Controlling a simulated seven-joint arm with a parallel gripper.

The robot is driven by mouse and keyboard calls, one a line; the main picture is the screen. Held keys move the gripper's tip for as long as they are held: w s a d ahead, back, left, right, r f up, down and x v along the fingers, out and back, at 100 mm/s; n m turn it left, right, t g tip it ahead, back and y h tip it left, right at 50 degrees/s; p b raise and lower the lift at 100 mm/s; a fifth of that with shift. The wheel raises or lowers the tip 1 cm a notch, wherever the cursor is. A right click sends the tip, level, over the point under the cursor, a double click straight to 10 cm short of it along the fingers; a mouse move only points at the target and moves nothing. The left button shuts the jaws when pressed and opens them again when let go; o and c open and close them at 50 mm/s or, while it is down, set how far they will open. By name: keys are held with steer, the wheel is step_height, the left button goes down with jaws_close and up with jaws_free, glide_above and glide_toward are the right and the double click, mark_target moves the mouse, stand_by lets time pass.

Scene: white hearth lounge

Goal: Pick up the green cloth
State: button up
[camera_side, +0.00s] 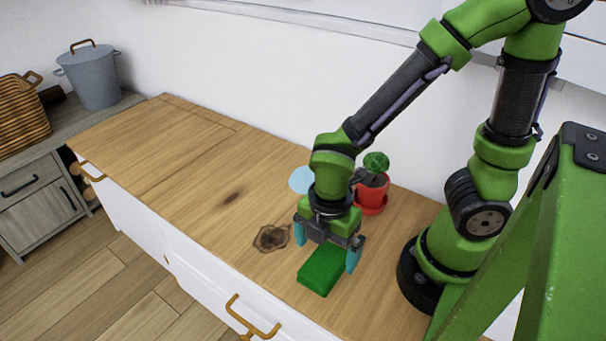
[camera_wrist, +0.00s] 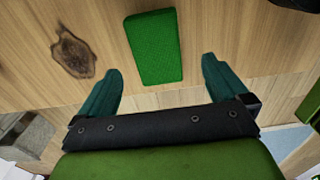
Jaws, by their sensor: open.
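The green cloth (camera_side: 321,269) is a flat, folded rectangular block lying on the wooden counter top near its front edge. In the wrist view the cloth (camera_wrist: 155,46) lies ahead of the fingers, roughly centred between them. My gripper (camera_side: 326,247) is above and beside the cloth, its two teal fingers pointing down and spread wide. In the wrist view the gap of my gripper (camera_wrist: 158,80) is empty. From the side view I cannot tell exactly how high the fingertips are above the counter.
A red pot with a green plant (camera_side: 371,190) stands behind my gripper. A pale blue round thing (camera_side: 301,179) lies partly hidden behind it. A dark knot (camera_side: 271,238) marks the wood left of the cloth. The counter's left part (camera_side: 165,140) is clear.

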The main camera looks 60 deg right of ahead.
mark_target(324, 262)
steer(key=shift+w+d+f, duration=0.1)
steer(key=shift+w+f, duration=0.05)
steer(key=shift+f, duration=1.3)
steer(key=shift+w+d+f, duration=0.1)
steer(key=shift+f, duration=1.3)
steer(key=c, duration=1)
steer(key=shift+r, duration=0.15)
step_height(324, 262, up, 10)
steer(key=shift+f, duration=0.1)
